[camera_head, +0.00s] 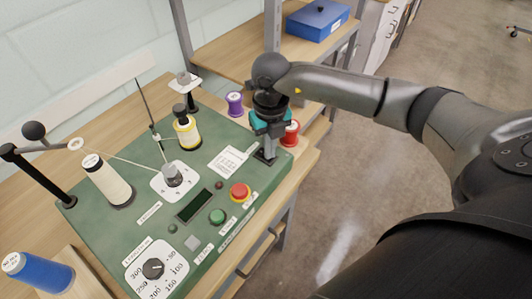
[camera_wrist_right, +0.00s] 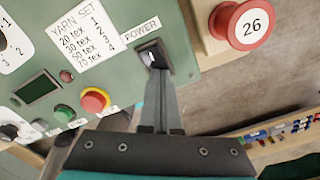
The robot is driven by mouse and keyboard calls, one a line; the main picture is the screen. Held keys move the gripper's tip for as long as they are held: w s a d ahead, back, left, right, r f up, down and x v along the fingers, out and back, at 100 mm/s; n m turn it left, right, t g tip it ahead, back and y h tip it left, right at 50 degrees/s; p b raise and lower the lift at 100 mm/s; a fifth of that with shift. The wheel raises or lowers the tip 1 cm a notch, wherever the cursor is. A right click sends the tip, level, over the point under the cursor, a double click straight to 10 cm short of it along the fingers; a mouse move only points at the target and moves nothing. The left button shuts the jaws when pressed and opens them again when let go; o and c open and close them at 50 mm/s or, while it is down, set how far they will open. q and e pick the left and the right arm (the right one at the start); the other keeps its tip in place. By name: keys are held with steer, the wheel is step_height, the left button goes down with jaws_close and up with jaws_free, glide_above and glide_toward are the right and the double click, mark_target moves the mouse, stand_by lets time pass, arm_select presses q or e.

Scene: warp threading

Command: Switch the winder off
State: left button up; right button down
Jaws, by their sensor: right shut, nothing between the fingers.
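The winder is a green panel (camera_head: 150,215) with dials, buttons and yarn parts on a wooden bench. Its black power switch (camera_wrist_right: 151,56), under the printed word POWER, sits near the panel edge in the right wrist view. My right gripper (camera_head: 268,158) is over the panel's right corner, pointing down. In the wrist view its closed fingertips (camera_wrist_right: 157,76) are right at the switch and cover part of it; I cannot tell if they touch it. The gripper is shut and empty. My left gripper does not show.
A red-and-yellow button (camera_head: 240,192) and a green button (camera_head: 217,216) sit left of the gripper. A red spool (camera_head: 290,133) and a purple spool (camera_head: 234,104) stand close by. A blue box (camera_head: 318,19) is on the shelf behind. Open floor lies to the right.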

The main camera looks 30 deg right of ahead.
steer(key=shift+s+f, duration=0.1)
steer(key=shift+r+p, duration=2.75)
steer(key=shift+r, duration=0.8)
steer(key=shift+a, duration=0.1)
